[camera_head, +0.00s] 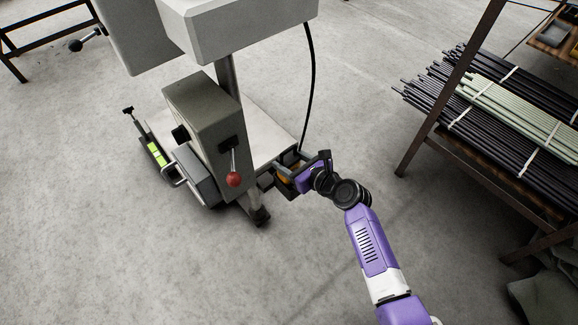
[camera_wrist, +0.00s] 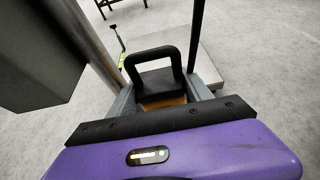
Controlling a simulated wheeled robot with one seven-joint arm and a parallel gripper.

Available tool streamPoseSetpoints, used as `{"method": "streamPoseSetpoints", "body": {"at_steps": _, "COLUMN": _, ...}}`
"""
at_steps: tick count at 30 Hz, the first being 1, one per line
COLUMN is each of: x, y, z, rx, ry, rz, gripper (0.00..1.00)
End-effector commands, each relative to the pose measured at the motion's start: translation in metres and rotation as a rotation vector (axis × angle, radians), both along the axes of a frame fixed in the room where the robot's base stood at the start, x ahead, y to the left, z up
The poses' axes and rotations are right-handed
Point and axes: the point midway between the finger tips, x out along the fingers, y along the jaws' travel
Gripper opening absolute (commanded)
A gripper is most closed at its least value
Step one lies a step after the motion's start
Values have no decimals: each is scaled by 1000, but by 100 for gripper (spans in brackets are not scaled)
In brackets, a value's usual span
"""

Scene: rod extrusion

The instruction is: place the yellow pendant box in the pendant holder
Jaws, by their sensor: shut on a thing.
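The yellow pendant box (camera_head: 286,172) is mostly hidden by my gripper in the head view, at the right side of the grey machine. A small orange-yellow part of it (camera_wrist: 165,102) shows between the fingers in the wrist view. My gripper (camera_head: 281,167) is shut on it, low beside the machine's pale base plate. In the wrist view my gripper (camera_wrist: 162,100) has one grey finger on each side of the yellow part. A black loop-shaped frame (camera_wrist: 154,54) stands just beyond it; I cannot tell whether this belongs to the box or the holder. The pendant holder is not clearly visible.
A black cable (camera_head: 312,80) hangs from the machine's head toward my gripper. The control box (camera_head: 205,125) has a red-knobbed lever (camera_head: 233,179) close by on the left. A rod rack (camera_head: 440,115) stands at the right. The floor between is clear.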

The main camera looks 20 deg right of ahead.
Motion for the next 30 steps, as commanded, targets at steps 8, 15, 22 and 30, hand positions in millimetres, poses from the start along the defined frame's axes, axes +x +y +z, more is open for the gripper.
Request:
{"method": "streamPoseSetpoints", "body": {"at_steps": 8, "x": 1, "y": 0, "z": -12, "rx": 1, "ry": -2, "rz": 0, "gripper": 0}}
{"method": "streamPoseSetpoints", "body": {"at_steps": 15, "x": 0, "y": 0, "z": -16, "rx": 0, "ry": 0, "rz": 0, "gripper": 64}}
{"method": "streamPoseSetpoints", "body": {"at_steps": 22, "x": 0, "y": 0, "z": -16, "rx": 0, "ry": 0, "rz": 0, "gripper": 80}}
{"method": "streamPoseSetpoints", "body": {"at_steps": 30, "x": -3, "y": -1, "z": -11, "rx": 0, "ry": 1, "rz": -1, "gripper": 80}}
